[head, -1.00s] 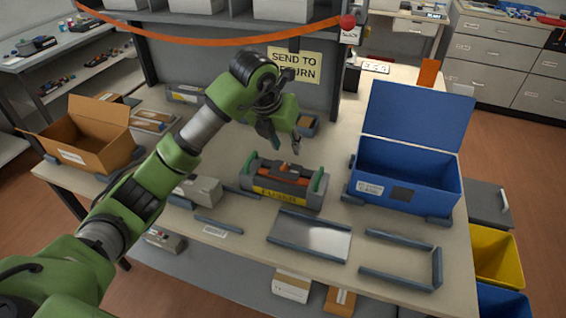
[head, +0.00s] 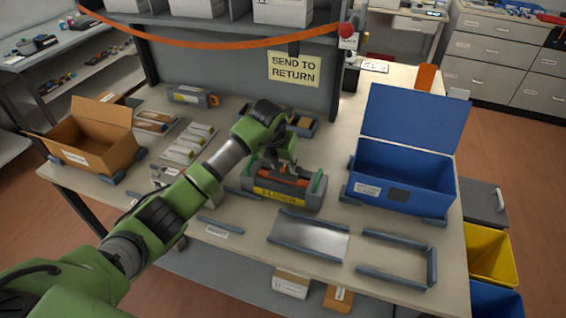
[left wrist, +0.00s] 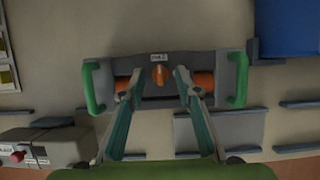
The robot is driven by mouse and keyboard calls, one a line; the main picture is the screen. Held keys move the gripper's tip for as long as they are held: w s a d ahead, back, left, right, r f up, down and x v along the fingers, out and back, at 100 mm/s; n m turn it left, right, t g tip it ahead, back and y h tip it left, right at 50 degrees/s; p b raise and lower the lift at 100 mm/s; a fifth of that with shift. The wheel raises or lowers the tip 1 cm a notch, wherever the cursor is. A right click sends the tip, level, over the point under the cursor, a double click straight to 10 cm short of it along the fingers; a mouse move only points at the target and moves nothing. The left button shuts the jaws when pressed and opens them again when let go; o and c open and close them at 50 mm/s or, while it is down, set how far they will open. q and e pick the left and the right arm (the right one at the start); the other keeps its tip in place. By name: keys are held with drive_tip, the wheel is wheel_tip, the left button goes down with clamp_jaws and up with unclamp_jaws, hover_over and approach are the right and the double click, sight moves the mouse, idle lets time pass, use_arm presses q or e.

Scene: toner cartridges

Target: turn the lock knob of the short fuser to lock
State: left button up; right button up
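The short fuser (head: 284,202) is a dark grey unit with green handles at both ends, an orange roller and a yellow front label reading FUSER. It sits on the table near the middle. In the left wrist view the fuser (left wrist: 205,66) shows from above, with its orange lock knob (left wrist: 160,75) near the middle, below a small white label too small to read. My left gripper (head: 285,170) is low over the fuser. In the left wrist view its open fingers (left wrist: 158,78) lie on either side of the knob, apart from it. My right gripper is out of view.
A blue lidded bin (head: 400,180) stands right of the fuser. A metal plate with rails (head: 308,236) and an empty rail frame (head: 397,258) lie in front. An open cardboard box (head: 90,140) stands at left. A grey shelf unit with a SEND TO RETURN sign (head: 294,68) is behind.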

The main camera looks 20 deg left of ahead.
use_arm(q)
drive_tip(key=shift+w+f, duration=0.1)
drive_tip(key=shift+f, duration=0.1)
clamp_jaws()
